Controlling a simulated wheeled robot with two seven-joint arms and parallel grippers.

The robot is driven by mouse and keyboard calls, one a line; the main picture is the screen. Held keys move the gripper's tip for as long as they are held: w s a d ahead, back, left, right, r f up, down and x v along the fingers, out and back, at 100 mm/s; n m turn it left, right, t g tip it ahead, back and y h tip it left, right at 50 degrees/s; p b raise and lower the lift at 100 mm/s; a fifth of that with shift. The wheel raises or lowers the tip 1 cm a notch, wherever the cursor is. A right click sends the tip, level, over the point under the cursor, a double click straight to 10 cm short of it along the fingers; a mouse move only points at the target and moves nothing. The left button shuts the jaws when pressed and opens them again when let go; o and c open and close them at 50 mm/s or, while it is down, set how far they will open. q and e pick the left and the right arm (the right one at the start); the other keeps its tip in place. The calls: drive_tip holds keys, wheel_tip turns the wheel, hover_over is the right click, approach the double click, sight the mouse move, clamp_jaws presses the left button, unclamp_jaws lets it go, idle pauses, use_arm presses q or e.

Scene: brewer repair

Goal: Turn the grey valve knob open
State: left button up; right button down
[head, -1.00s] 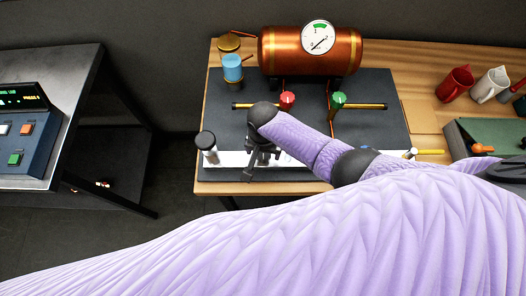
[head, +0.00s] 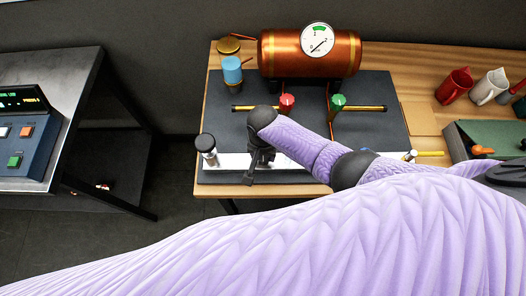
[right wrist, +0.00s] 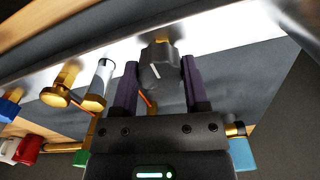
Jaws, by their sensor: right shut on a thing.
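The grey valve knob (right wrist: 158,72) is dark, with a short white mark on its face, and shows in the right wrist view between my right gripper's two purple fingers. My right gripper (right wrist: 160,88) is shut on it. In the head view my right gripper (head: 254,168) points down at the white strip along the mat's front edge, and it hides the knob there. My left gripper is not in view.
A copper tank with a gauge (head: 288,52) stands at the back, above a red knob (head: 287,101) and a green knob (head: 338,101). A black-capped cylinder (head: 206,148) stands left of my gripper. My purple arm covers the foreground.

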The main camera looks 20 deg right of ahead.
drive_tip(key=n+p, duration=0.1)
drive_tip(key=n, duration=0.7)
drive_tip(key=shift+n+p, duration=0.3)
drive_tip(key=shift+p, duration=0.05)
drive_tip(key=n, duration=0.4)
drive_tip(key=shift+n, duration=0.3)
drive_tip(key=n, duration=0.4)
drive_tip(key=shift+n, duration=0.3)
drive_tip(key=shift+c, duration=0.5)
unclamp_jaws()
